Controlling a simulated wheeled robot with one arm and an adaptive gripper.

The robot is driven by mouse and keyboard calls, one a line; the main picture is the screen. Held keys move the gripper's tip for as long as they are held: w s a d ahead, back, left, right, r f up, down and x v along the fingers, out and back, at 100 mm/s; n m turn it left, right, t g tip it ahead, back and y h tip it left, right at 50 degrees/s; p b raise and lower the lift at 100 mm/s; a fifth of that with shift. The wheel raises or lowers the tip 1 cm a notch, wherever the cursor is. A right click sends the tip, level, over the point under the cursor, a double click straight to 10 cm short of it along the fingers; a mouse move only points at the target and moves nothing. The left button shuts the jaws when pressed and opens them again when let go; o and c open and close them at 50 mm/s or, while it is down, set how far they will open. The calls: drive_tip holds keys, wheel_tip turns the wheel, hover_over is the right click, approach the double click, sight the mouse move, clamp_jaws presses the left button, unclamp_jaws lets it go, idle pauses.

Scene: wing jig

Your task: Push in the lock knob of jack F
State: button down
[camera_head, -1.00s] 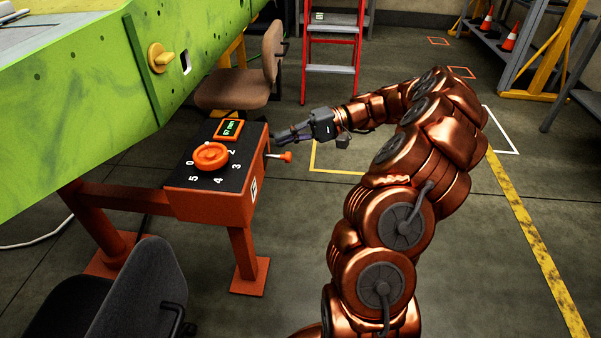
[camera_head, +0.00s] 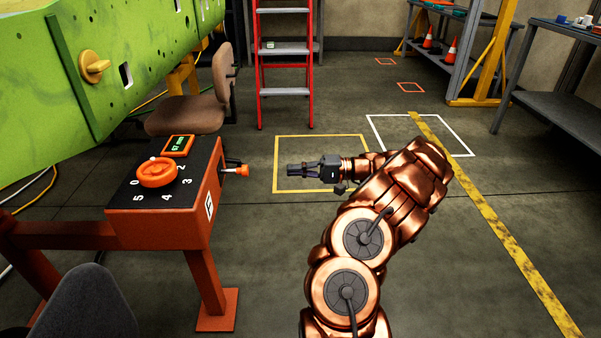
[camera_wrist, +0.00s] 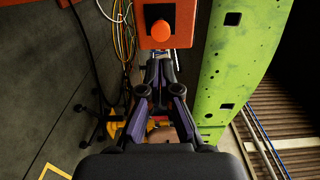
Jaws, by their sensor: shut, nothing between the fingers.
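Jack F is an orange-red box (camera_head: 170,224) marked "F", with a dark top, an orange dial wheel (camera_head: 157,172) and a small green-lit display (camera_head: 178,145). Its orange lock knob (camera_head: 243,170) sticks out from the right side on a short stem. In the wrist view the round orange knob (camera_wrist: 161,31) lies just beyond the fingertips, in front of a dark plate. My gripper (camera_head: 289,170) is shut and empty. It points left at the knob, at about its height in the head view, with a visible gap between. The shut fingers (camera_wrist: 159,62) also show in the wrist view.
The green wing panel (camera_head: 100,95) with a yellow knob is at upper left. A brown chair (camera_head: 190,112) stands behind the jack, and a dark chair (camera_head: 80,305) is in front. A red ladder (camera_head: 285,92) stands farther back.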

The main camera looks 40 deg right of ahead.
drive_tip(key=b, duration=0.3)
approach(240, 171)
drive_tip(key=x, duration=0.5)
drive_tip(key=shift+w+d+f, duration=0.15)
drive_tip(key=shift+w+f, duration=0.1)
